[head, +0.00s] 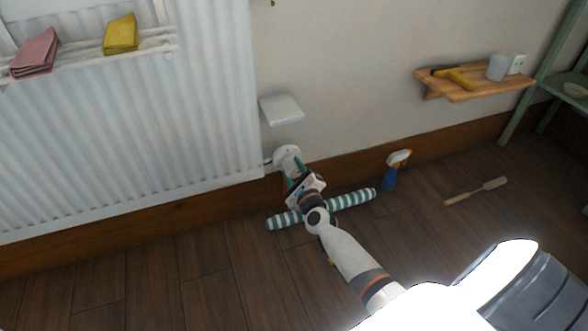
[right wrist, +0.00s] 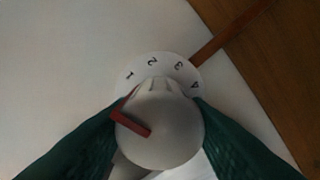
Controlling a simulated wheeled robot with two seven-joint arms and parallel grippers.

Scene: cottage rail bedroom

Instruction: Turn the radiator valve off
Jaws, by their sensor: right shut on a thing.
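The radiator valve (head: 287,156) is a white round knob low on the wall, at the right end of the white radiator (head: 130,110). My left gripper is not in view.
A teal-and-white striped roll (head: 352,201) lies on the floor under my right arm. A blue spray bottle (head: 394,170) and a wooden-handled tool (head: 476,191) are to the right. A small white shelf (head: 281,109) is above the valve, and a wooden shelf (head: 475,83) is farther right.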

